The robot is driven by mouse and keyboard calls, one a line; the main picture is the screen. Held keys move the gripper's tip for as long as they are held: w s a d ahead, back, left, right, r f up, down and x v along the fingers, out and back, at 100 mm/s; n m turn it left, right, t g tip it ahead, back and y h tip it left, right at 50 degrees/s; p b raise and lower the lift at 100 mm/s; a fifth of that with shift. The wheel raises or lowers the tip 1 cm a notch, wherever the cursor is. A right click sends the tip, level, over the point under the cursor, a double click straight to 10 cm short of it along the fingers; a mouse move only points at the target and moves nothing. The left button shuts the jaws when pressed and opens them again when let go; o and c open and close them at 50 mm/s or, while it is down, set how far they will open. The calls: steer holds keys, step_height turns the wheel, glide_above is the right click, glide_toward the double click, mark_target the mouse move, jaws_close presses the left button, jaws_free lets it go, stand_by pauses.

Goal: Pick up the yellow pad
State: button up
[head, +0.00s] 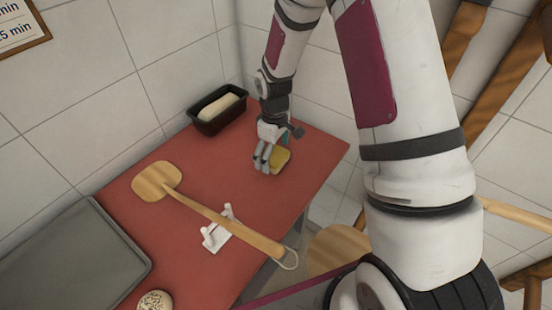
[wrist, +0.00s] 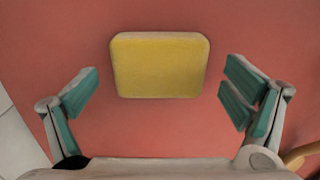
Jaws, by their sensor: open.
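The yellow pad (wrist: 160,66) is a rounded block lying flat on the red tabletop (wrist: 160,130). In the wrist view it sits between the two open fingers of my gripper (wrist: 160,92), a little toward the far side, with a gap on each side. In the head view the pad (head: 281,160) lies near the table's right side, partly hidden by my gripper (head: 264,160). My gripper is over it, pointing down and empty.
A black loaf tin (head: 207,122) with pale dough stands behind, left of my gripper. A wooden peel (head: 215,214) lies across the table over a white stand (head: 214,241). A grey tray (head: 120,240) and a speckled round bun (head: 154,301) are at front left.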

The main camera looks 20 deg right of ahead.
steer(key=shift+f, duration=0.5)
steer(key=c, duration=1)
steer(key=shift+c, duration=0.2)
steer(key=shift+w+r, duration=0.1)
steer(key=shift+r, duration=0.65)
step_height(320, 180, up, 2)
steer(key=shift+r+b, duration=0.2)
steer(key=shift+b, duration=0.1)
steer(key=s, duration=0.4)
steer(key=s+a, duration=0.1)
steer(key=s, duration=0.4)
steer(key=s+a+r, duration=0.1)
steer(key=s, duration=0.4)
steer(key=shift+s+a, duration=0.1)
steer(key=shift+s, duration=0.05)
steer(key=shift+s+a, duration=0.1)
steer(key=shift+s, duration=0.75)
